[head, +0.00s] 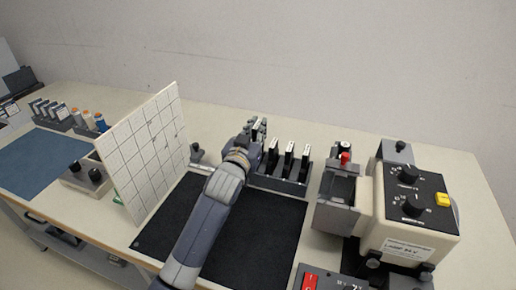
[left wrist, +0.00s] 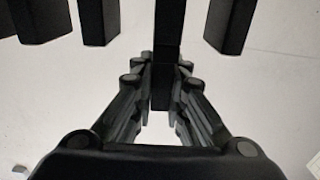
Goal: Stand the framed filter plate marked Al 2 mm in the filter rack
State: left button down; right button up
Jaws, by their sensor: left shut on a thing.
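The filter rack (head: 283,183) is a dark grey holder behind the black mat, with several black framed plates (head: 289,154) with pale top labels standing in a row. My left gripper (head: 258,133) is at the rack's left end, shut on a dark framed plate. In the left wrist view the fingers (left wrist: 161,85) close on both sides of this dark plate (left wrist: 168,35), with other dark plates (left wrist: 234,22) apart on either side. The labels are too small to read, so I cannot tell which is Al 2 mm. Whether the held plate touches the rack is hidden. My right gripper is not in view.
A white gridded panel (head: 146,150) stands upright left of my left arm. A beige device with black knobs (head: 414,210) and a grey holder with a red knob (head: 340,185) stand to the right. The black mat (head: 262,225) is mostly clear. A blue mat (head: 42,160) lies far left.

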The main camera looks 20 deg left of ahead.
pick_arm(q)
jog(key=shift+f, duration=0.5)
notch_tip(320, 180, down, 3)
jog(key=shift+w+f, duration=0.1)
jog(key=shift+f, duration=0.45)
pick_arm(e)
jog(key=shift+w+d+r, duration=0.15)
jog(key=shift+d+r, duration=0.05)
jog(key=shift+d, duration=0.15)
pick_arm(q)
jog(key=shift+f, duration=0.1)
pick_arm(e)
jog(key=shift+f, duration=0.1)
pick_arm(q)
jog(key=c, duration=1.9)
grip_release()
